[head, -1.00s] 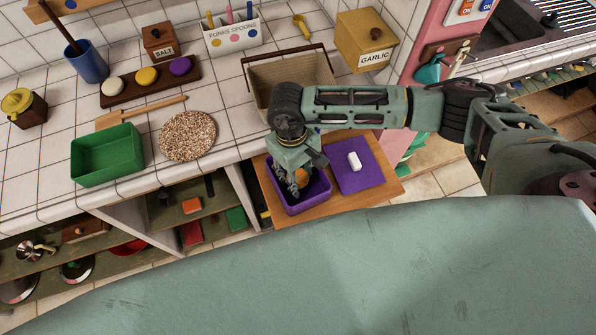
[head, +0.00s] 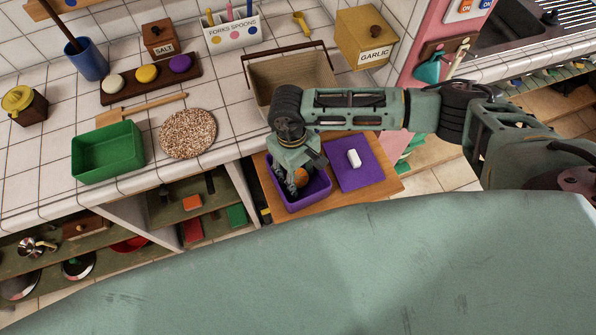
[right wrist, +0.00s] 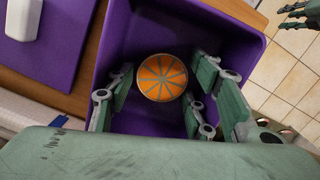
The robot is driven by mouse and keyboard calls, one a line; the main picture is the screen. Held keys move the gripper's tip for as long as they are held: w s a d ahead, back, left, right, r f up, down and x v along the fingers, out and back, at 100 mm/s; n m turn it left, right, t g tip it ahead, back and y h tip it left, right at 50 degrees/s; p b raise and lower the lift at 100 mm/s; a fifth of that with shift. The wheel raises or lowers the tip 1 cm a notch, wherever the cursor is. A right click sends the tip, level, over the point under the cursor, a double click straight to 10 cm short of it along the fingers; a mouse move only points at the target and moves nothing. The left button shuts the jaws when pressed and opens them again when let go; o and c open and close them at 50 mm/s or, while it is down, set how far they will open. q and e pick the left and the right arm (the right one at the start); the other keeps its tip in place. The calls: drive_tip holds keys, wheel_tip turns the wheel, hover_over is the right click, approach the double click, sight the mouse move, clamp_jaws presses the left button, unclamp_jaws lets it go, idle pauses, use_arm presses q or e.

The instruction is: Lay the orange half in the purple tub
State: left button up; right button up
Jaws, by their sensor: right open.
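The orange half (right wrist: 162,77) lies in the purple tub (right wrist: 240,28), with its round cut face up toward the wrist camera. In the head view the orange half (head: 301,178) shows partly behind my right gripper (head: 291,182), low inside the purple tub (head: 310,204). My right gripper (right wrist: 158,100) is open, with its fingers on both sides of the orange half and gaps beside the fruit in the right wrist view. Green jointed fingers, seemingly my left gripper (right wrist: 297,13), show at that view's top right corner; their opening is unclear.
The tub stands on a wooden board (head: 382,193) beside a purple mat (head: 368,175) bearing a white block (head: 354,159). A basket (head: 290,75) stands behind my right arm. A green tub (head: 108,158) and a speckled round mat (head: 188,134) are on the tiled counter.

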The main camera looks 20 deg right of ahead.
drive_tip(key=shift+w+r+b, duration=0.15)
drive_tip(key=shift+r+b, duration=0.2)
drive_tip(key=shift+r, duration=0.05)
wheel_tip(320, 180, up, 11)
drive_tip(key=w+b, duration=0.1)
drive_tip(key=b, duration=0.3)
drive_tip(key=shift+a+r, duration=0.15)
drive_tip(key=shift+a, duration=0.1)
